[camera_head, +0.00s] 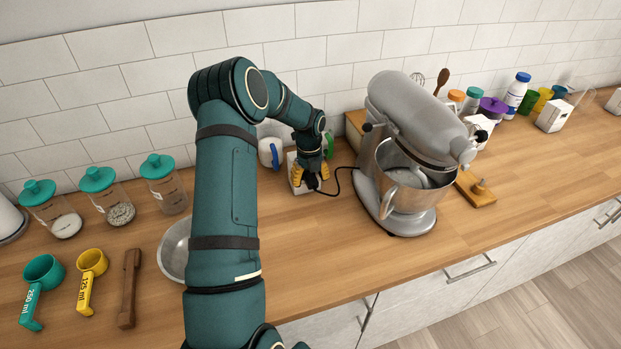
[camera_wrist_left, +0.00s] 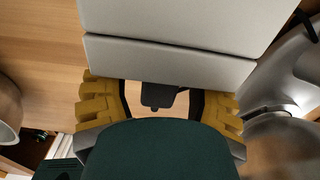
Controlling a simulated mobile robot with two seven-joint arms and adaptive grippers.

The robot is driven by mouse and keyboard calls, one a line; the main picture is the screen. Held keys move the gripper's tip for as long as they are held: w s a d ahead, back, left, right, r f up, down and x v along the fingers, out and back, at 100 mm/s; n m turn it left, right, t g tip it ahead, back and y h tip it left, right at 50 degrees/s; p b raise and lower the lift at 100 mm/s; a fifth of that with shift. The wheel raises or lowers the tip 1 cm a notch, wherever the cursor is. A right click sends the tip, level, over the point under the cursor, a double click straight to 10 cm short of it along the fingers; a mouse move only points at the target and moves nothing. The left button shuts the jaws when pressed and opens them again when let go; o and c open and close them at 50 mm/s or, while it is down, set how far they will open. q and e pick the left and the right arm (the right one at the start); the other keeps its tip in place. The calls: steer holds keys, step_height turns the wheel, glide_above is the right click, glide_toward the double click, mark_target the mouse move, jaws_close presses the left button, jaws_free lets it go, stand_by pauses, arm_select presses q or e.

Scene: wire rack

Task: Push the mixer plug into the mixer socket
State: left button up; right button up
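The mixer (camera_head: 420,125) is a grey stand mixer with a metal bowl, on the wooden counter. Its black cord runs left to the small black mixer plug (camera_head: 312,181). My left gripper (camera_head: 311,174) points down there, its yellow fingers on either side of the plug. In the left wrist view the plug (camera_wrist_left: 158,95) sits between the spread fingers, with gaps beside it. A pale block (camera_wrist_left: 170,60), seemingly the socket housing, fills the top of that view; in the head view it is the white box (camera_head: 296,187) behind the gripper. The socket holes are hidden, and I cannot tell whether the plug touches it.
Lidded glass jars (camera_head: 106,196), a metal bowl (camera_head: 175,250) and measuring cups (camera_head: 42,275) are on the left. A blue-handled white item (camera_head: 270,152) stands behind my arm. A wooden board (camera_head: 475,188) lies right of the mixer. The counter's front middle is clear.

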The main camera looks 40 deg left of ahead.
mark_target(310, 175)
arm_select(q)
steer(key=shift+d, duration=0.1)
steer(key=shift+r, duration=0.25)
step_height(310, 175, up, 12)
steer(key=shift+a+f, duration=0.2)
steer(key=shift+a, duration=0.05)
steer(key=shift+w, duration=0.1)
stand_by(0.5)
